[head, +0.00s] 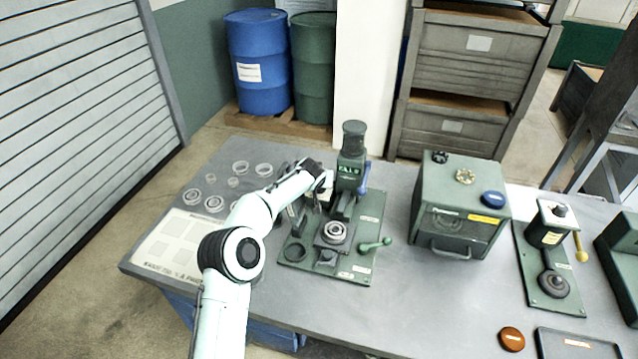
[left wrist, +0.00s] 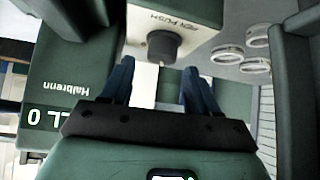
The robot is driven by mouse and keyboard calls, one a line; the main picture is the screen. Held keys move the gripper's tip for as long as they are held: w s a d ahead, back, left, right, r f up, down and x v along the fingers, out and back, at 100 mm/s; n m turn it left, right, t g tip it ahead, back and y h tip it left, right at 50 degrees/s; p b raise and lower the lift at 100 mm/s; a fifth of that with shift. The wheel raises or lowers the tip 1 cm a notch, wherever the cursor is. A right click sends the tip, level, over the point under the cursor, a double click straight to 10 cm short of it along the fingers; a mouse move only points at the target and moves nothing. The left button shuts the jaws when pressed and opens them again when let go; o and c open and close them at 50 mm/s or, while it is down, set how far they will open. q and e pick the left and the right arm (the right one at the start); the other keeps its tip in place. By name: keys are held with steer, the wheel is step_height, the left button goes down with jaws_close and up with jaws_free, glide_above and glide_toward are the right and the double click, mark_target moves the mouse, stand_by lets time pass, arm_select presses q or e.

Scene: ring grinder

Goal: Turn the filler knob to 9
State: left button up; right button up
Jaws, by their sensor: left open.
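The green filling machine (head: 352,170) stands on the bench in the middle of the head view, with a lit display that seems to end in 0. In the left wrist view, part of that lit display (left wrist: 40,118) is seen at the left edge. A dark round knob (left wrist: 164,46) sits on a pale panel marked PUSH. My left gripper (left wrist: 157,72) is open, with its two blue fingers pointing toward the knob and the knob between their lines. No contact shows. In the head view my left gripper (head: 322,182) is beside the machine's left side and hides the knob.
Several metal rings (head: 214,203) lie on the bench at left. A bearing (head: 335,231) sits on the machine's base plate, beside a green lever (head: 374,245). A green box (head: 459,208) with knobs stands right. A press with a yellow-knobbed lever (head: 578,247) is farther right.

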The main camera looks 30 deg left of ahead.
arm_select(q)
step_height(320, 180, up, 19)
steer(key=p, duration=0.2)
steer(key=shift+f+p, duration=0.2)
steer(key=shift+p, duration=0.15)
arm_select(e)
steer(key=shift+t, duration=0.3)
steer(key=w+r, duration=0.3)
steer(key=w, duration=0.1)
steer(key=shift+w+r, duration=0.1)
steer(key=shift+r, duration=0.3)
arm_select(q)
steer(key=shift+c, duration=0.2)
